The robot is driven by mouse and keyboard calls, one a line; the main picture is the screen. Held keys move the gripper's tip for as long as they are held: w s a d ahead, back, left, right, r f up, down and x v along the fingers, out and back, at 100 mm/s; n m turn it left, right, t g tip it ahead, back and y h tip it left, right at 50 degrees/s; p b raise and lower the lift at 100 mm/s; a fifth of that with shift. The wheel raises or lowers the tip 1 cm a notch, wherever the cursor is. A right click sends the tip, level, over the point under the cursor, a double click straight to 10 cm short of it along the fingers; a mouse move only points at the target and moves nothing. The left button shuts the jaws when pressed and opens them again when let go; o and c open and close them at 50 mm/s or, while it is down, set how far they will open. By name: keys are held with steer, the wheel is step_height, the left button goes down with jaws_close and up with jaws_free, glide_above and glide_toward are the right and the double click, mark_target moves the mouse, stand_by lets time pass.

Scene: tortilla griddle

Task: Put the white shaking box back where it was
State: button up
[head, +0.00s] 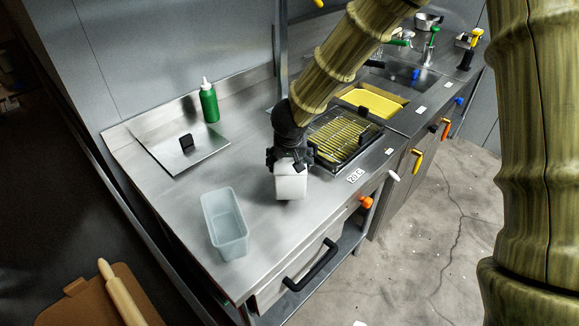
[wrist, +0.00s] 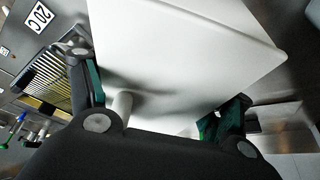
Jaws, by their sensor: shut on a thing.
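The white shaking box (head: 290,184) is held in my gripper (head: 289,160) over the steel counter. In the head view it hangs below the fingers, left of the griddle grate and right of the clear plastic container. In the wrist view the white box (wrist: 185,55) fills the upper middle, between the two fingers of my gripper (wrist: 160,110). My gripper is shut on it. I cannot tell for sure whether the box's bottom touches the counter.
A translucent container (head: 225,224) stands at the counter's front left. A steel plate with a black knob (head: 186,142) and a green bottle (head: 209,102) are behind. A black-framed griddle grate (head: 345,136) and a yellow tray (head: 371,102) lie right. Bare counter surrounds the box's left.

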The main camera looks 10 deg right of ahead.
steer(key=shift+w, duration=0.25)
steer(key=shift+f, duration=1.8)
steer(key=shift+f, duration=0.1)
steer(key=o, duration=1.2)
steer(key=shift+c, duration=0.2)
steer(key=v, duration=1.2)
